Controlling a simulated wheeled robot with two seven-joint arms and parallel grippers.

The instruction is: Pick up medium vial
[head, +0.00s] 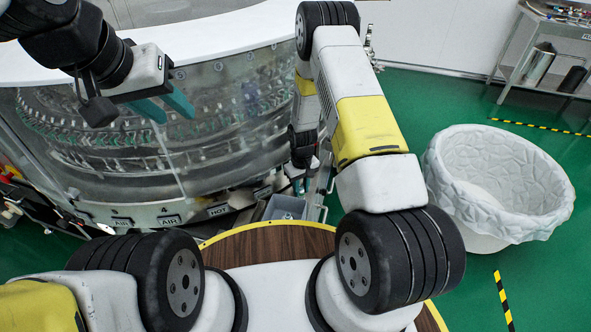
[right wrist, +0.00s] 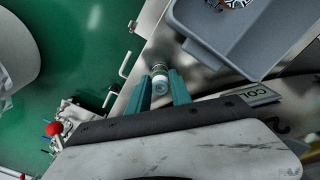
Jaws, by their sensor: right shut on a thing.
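The medium vial (right wrist: 160,85) is a small whitish cylinder with a darker band, seen nearly end-on in the right wrist view. My right gripper (right wrist: 161,90) is shut on it, with one teal finger on each side. My left gripper (head: 165,106) is at the upper left of the head view, in front of the washer's clear wall. Its teal fingers are apart, with nothing between them.
The rotary washer (head: 150,205) fills the left of the head view. A grey bin (head: 286,207) sits at its lower right; it also shows in the right wrist view (right wrist: 190,32), close to the vial. A lined white waste bin (head: 500,185) stands on the green floor at right.

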